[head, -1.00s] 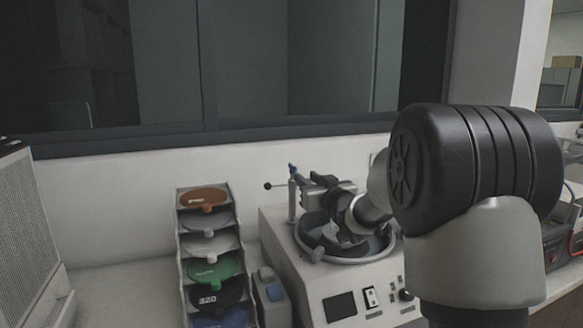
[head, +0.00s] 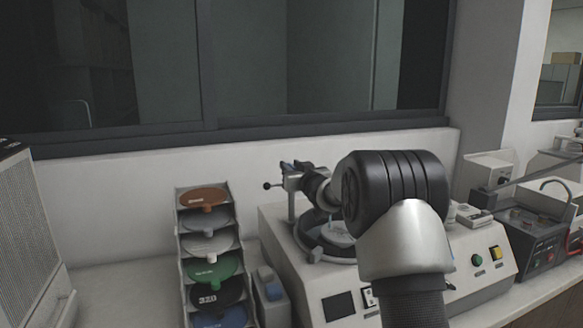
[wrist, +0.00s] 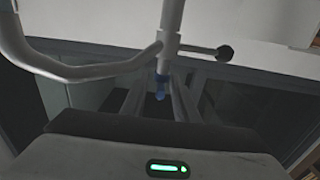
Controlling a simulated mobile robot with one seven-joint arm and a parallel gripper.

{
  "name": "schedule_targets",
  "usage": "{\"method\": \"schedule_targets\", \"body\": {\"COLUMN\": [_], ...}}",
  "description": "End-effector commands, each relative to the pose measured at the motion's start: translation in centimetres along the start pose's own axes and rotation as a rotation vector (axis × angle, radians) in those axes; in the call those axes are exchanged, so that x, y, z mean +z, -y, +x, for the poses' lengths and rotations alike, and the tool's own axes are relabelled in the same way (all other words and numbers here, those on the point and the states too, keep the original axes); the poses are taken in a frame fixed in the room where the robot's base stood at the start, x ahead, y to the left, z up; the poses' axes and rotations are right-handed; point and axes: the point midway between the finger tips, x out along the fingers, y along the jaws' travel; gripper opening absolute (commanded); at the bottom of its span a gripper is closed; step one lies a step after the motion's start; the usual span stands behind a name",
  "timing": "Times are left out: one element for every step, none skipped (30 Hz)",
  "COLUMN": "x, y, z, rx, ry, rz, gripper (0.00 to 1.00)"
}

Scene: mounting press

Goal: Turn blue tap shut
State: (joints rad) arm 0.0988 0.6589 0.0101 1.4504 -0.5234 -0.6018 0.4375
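The blue tap (wrist: 161,88) shows in the wrist view at the end of a grey upright post, which appears inverted there. My gripper (wrist: 158,92) is open, with one finger on each side of the tap and a visible gap. I cannot tell whether either finger touches it. In the head view my gripper (head: 294,167) is at the top of the post (head: 292,199) on the polishing machine (head: 313,272). The tap is mostly hidden there by the gripper.
A side rod with a dark knob (wrist: 225,53) and a bent grey pipe (wrist: 75,70) branch near the tap. The machine's round bowl (head: 330,256) lies below my arm. A rack of coloured discs (head: 183,265) stands left. A wall and window (head: 290,70) are behind.

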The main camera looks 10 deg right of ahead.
Motion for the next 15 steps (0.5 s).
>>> {"method": "schedule_targets", "body": {"x": [-0.01,-0.01,-0.01,-0.02,-0.01,-0.01,-0.01,-0.01,0.02,0.05,0.09,0.16,0.21,0.27,0.33], "y": [0.00,0.01,0.01,0.01,0.00,0.00,0.00,0.01,0.02,0.02,0.04,0.08,0.12,0.18,0.22], "z": [-0.01,-0.01,-0.02,-0.02,-0.02,-0.03,-0.03,-0.03,-0.03,-0.03,-0.03,-0.03,-0.03,-0.02,-0.02], "rx": [0.000,0.000,0.000,0.000,0.000,0.000,0.000,0.000,0.001,0.002,0.004,0.007,0.011,0.016,0.024], "ry": [0.000,0.000,0.000,0.000,0.000,0.000,0.000,0.000,0.000,0.000,0.000,0.000,0.000,-0.001,-0.002], "rz": [0.000,0.000,0.000,0.000,0.000,0.000,0.000,0.000,0.000,0.000,0.000,-0.001,-0.001,-0.001,0.000], "gripper": [0.24,0.19,0.12,0.07,0.02,0.00,0.00,0.00,0.00,0.00,0.00,0.00,0.00,0.00,0.00]}}
